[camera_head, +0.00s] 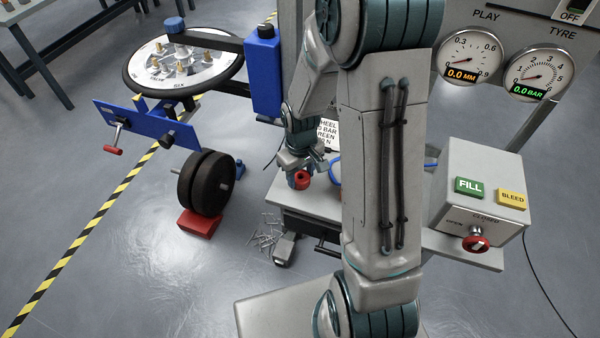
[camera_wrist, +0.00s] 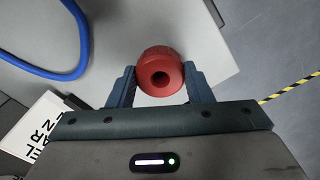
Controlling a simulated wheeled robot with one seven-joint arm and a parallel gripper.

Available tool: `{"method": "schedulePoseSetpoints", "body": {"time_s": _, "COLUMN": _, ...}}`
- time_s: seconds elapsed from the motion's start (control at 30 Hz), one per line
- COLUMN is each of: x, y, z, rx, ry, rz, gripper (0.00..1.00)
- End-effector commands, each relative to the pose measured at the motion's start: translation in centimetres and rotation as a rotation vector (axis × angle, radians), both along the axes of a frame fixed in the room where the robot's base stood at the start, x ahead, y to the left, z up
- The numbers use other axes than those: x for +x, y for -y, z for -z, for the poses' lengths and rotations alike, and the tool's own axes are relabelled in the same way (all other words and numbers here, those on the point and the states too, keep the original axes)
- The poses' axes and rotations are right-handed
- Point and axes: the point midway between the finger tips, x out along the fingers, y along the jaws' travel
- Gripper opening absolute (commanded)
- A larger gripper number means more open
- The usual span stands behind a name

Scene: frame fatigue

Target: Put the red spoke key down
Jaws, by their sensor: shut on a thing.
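The red spoke key (camera_wrist: 161,72) is a round red piece with a dark hole in its middle. My gripper (camera_wrist: 160,84) is shut on it, one finger on each side, in the wrist view. A light grey tabletop (camera_wrist: 120,52) lies below the key, which is close to the table's edge. I cannot tell whether the key touches the top. In the head view the red key (camera_head: 302,180) shows at the end of my gripper (camera_head: 300,172), at the left end of the grey table (camera_head: 322,200). My arm hides much of this table.
A blue hose (camera_wrist: 72,50) and a printed card (camera_wrist: 45,125) lie on the table. A grey box (camera_head: 490,190) with FILL and BLEED buttons stands at right. A wheel (camera_head: 185,68) on a blue stand is at left. Thin metal pieces (camera_head: 264,240) lie on the floor.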

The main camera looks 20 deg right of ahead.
Motion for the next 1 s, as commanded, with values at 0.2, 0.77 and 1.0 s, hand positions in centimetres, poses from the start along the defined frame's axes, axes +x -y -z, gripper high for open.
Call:
{"method": "schedulePoseSetpoints", "body": {"time_s": 0.2, "x": 0.0, "y": 0.0, "z": 0.3, "rx": 0.0, "ry": 0.0, "rz": 0.0, "gripper": 0.67}}
{"method": "schedulePoseSetpoints", "body": {"time_s": 0.77, "x": 0.1, "y": 0.0, "z": -2.6, "rx": 0.0, "ry": 0.006, "rz": 0.002, "gripper": 0.67}}
{"method": "schedulePoseSetpoints", "body": {"time_s": 1.0, "x": 0.1, "y": 0.0, "z": -7.3, "rx": 0.0, "ry": 0.006, "rz": 0.002, "gripper": 0.67}}
